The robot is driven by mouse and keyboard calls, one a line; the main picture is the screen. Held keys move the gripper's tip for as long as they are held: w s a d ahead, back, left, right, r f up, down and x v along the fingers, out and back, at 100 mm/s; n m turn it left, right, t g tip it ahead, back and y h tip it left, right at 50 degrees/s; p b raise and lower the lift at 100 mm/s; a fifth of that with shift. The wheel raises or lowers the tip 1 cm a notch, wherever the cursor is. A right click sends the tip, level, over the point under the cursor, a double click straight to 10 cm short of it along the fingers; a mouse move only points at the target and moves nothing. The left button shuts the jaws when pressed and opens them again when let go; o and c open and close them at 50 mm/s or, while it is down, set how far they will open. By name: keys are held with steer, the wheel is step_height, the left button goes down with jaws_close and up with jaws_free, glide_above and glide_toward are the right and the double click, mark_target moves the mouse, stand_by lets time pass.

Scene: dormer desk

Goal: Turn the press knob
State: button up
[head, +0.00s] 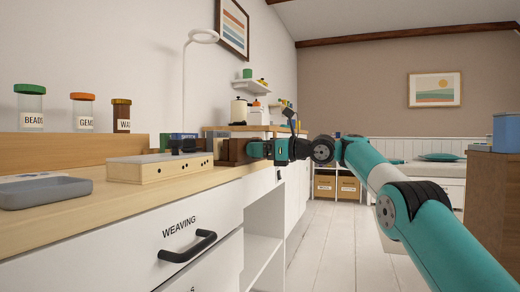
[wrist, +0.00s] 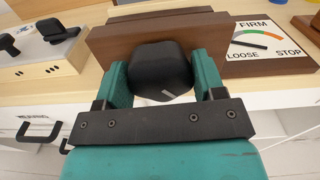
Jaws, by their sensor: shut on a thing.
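The press is a dark brown wooden block on the desk. It shows in the head view (head: 232,150) and in the wrist view (wrist: 112,42). The press knob (wrist: 162,72) is black and rounded, with a short light mark low on its face, on the press's front. My gripper (wrist: 163,80) has its two teal fingers on the left and right sides of the knob, shut on it. In the head view my gripper (head: 262,149) reaches the press from the right; the knob is hidden there. A dial (wrist: 264,42) labelled FIRM, LOOSE and STOP stands right of the knob, its black needle between LOOSE and FIRM.
A pale wooden box (head: 160,167) with black fittings sits left of the press. A grey tray (head: 45,192) lies at the near left. Lidded jars (head: 83,111) stand behind. A drawer with a black handle (head: 188,246) is below the desk edge. The floor (head: 325,235) is clear.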

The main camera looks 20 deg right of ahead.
steer(key=shift+w+a+n, duration=0.1)
steer(key=shift+n, duration=0.3)
steer(key=shift+f, duration=0.15)
steer(key=o, duration=0.9)
